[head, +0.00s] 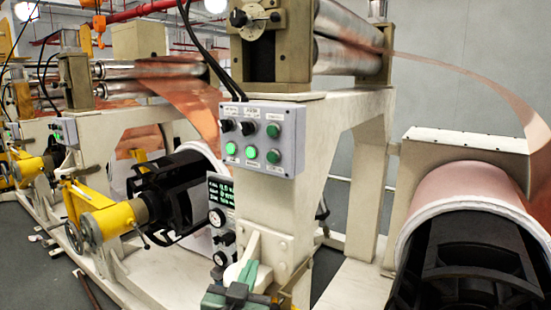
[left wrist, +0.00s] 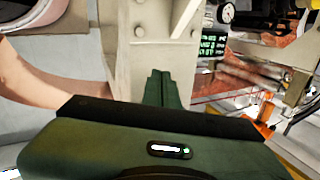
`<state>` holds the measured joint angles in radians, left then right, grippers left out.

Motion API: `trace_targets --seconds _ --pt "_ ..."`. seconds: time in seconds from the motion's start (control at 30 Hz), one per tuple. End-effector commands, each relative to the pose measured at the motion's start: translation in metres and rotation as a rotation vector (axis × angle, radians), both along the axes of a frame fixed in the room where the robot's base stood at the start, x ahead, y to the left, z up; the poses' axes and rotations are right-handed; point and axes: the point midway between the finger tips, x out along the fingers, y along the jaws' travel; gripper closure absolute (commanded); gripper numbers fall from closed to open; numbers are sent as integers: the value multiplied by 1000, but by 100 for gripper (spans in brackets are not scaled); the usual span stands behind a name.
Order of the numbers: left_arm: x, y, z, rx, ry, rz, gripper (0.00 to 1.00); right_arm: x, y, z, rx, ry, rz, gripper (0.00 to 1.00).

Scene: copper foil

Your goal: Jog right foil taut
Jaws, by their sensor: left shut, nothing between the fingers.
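The right foil (head: 480,80) is a copper strip that leaves the rollers (head: 350,45) and bows in a loose arc to the right, down toward the wide copper roll (head: 470,185). A grey control box (head: 262,138) on the machine post has black knobs and several green buttons; some buttons are lit. Its labels are too small to read. My left gripper (head: 250,270), green, is shut and empty low in front of the post, below the box. Its closed fingers (left wrist: 161,88) point at the post in the left wrist view. My right gripper is not in view.
A small panel with a green-text display (head: 220,190) and dials is left of the post; it also shows in the left wrist view (left wrist: 213,42). A yellow-handled shaft (head: 110,215) and another copper web (head: 190,105) stand further left. Grey floor shows at far left.

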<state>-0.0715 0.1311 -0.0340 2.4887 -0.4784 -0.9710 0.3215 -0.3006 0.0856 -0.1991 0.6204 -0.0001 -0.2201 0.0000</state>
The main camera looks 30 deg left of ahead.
Motion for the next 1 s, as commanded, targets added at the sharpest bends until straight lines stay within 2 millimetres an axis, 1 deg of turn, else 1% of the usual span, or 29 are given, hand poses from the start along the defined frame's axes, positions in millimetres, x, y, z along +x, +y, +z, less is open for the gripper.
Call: trace_targets --seconds 0.03,0.07,0.1,0.17,0.2,0.3,0.4,0.5,0.6,0.7,1.0 --pt "2 4 26 13 -79 12 100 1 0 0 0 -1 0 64" --pt "2 5 41 21 -124 17 100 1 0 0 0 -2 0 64" --pt "2 8 61 33 -185 26 100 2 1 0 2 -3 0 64" --pt "-1 10 89 50 -272 35 100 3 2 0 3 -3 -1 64" --pt "-3 12 108 63 -327 42 100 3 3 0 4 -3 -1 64" --pt "-12 14 147 91 -449 55 100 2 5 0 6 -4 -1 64" --pt "-21 15 175 116 -540 63 100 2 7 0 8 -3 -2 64" --pt "-27 15 193 131 -600 66 100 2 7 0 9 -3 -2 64" --pt "-31 14 202 140 -630 69 100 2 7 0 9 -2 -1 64" --pt "-32 14 205 144 -639 69 100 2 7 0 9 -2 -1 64" --pt "-31 14 204 143 -637 68 100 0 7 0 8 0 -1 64"
